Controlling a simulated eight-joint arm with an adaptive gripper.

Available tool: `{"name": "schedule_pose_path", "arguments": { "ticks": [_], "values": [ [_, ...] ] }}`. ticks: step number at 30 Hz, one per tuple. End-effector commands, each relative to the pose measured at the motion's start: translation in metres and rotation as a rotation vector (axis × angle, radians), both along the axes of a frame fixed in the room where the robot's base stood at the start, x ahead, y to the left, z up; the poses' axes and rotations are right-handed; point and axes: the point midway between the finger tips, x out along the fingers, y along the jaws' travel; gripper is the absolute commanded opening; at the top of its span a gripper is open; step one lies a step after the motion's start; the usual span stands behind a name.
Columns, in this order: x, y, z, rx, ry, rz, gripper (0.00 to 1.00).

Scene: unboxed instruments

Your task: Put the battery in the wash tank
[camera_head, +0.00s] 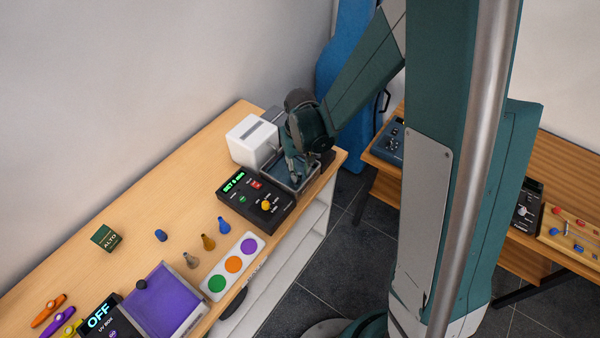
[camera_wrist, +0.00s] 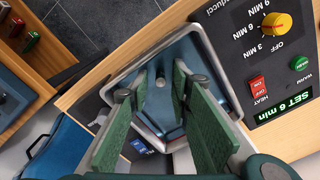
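The wash tank (camera_wrist: 215,68) is a grey-rimmed open basin with a blue inside. It stands at the far right end of the wooden bench, and part of its rim shows in the head view (camera_head: 303,190). My gripper (camera_wrist: 165,90) is over the tank, pointing down into it. Its two green-padded fingers are spread apart. I cannot surely pick out the battery.
A black control box (camera_head: 257,201) reading "SET 6 min" stands beside the tank; a white box (camera_head: 252,141) stands behind it. Small blue, gold and grey pieces, a card with coloured dots (camera_head: 233,265), a green box (camera_head: 106,238) and a purple-topped UV box (camera_head: 165,298) lie along the bench.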

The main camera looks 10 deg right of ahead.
Motion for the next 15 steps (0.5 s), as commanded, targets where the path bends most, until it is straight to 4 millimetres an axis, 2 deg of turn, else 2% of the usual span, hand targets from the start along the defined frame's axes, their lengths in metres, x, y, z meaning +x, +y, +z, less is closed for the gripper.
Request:
{"name": "schedule_pose_path", "arguments": {
  "ticks": [15],
  "values": [
    [-0.001, -0.001, 0.052, 0.000, 0.000, 0.000, 0.22]
  ]
}}
